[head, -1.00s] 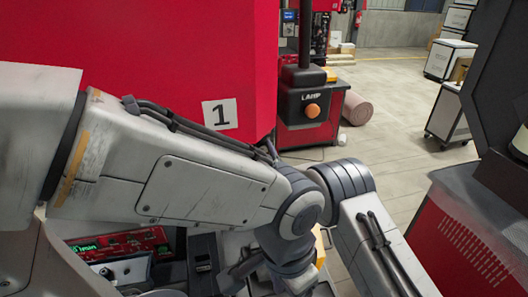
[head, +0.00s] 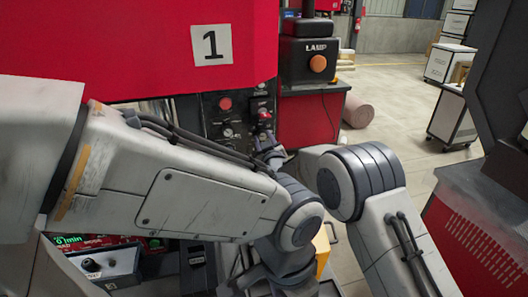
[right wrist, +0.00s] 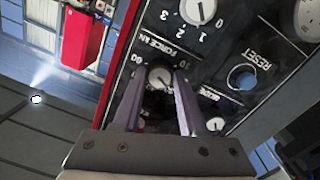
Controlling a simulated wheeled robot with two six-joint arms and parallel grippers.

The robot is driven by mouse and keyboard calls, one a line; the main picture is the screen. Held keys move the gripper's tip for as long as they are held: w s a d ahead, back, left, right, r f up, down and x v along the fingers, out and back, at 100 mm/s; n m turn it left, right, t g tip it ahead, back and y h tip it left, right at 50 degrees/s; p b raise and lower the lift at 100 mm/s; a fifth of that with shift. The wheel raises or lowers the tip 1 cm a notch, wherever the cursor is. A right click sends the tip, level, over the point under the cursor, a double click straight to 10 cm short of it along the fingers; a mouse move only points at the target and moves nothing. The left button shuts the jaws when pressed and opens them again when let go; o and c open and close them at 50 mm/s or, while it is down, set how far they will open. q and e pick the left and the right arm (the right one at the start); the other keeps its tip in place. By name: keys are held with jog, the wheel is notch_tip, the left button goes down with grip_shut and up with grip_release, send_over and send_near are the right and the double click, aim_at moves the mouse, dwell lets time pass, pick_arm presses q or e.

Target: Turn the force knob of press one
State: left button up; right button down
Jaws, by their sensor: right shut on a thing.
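Press one is the red machine with the number 1 plate (head: 211,45). Its dark control panel (head: 216,105) shows below the red cover in the head view. My right gripper (head: 268,140) is at the right side of this panel, partly behind an arm.
In the right wrist view, a numbered dial (right wrist: 198,10), a blue reset button (right wrist: 242,77) and a smaller knob (right wrist: 215,124) lie close around. A lamp box (head: 308,60) with an orange button stands right of the panel. Open floor lies farther right.

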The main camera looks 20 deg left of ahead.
jog(key=m+b, duration=1)
jog(key=b, duration=0.5)
jog(key=shift+d+f+b, duration=0.1)
jog(key=shift+f+b, duration=0.05)
jog(key=shift+b, duration=0.2)
jog(key=shift+m+b, duration=0.95)
jog(key=shift+m, duration=0.05)
jog(key=shift+r+m+b, duration=0.25)
jog(key=shift+m+b, duration=0.15)
jog(key=shift+w, duration=0.1)
jog(key=shift+c, duration=2.2)
grip_release()
